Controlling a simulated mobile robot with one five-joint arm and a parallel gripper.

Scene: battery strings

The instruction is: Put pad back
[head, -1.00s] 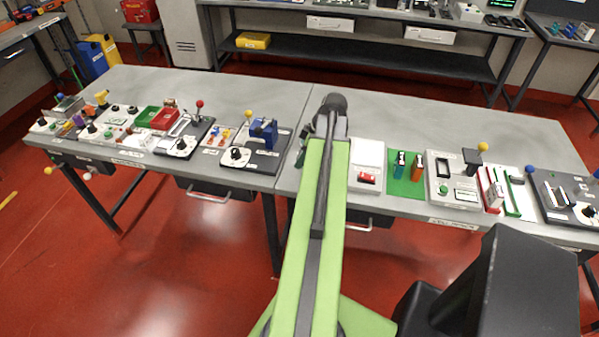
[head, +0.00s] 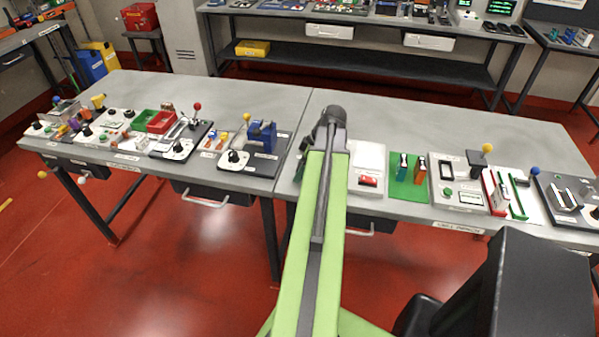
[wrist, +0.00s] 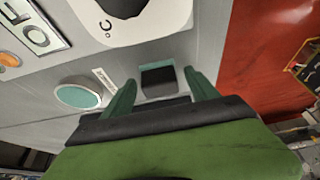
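A small dark square piece with a teal edge (wrist: 158,78), possibly the pad, shows in the wrist view on a grey surface. I cannot tell for certain that it is the pad. My gripper (wrist: 162,92) has its two dark green fingers apart, one on each side of this piece, with gaps visible. I cannot tell how far above the surface the fingertips are. In the head view my arm hides most of my gripper, with only a dark green part showing left of the arm's end, over the front of the right table (head: 430,125).
In the wrist view a round green button (wrist: 78,95) with a label lies left of the fingers, and a white "°C" panel (wrist: 150,22) lies beyond. Several device panels line the tables' front edges. A blue clamp-like device (head: 262,135) stands left of my arm. The tables' rear areas are clear.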

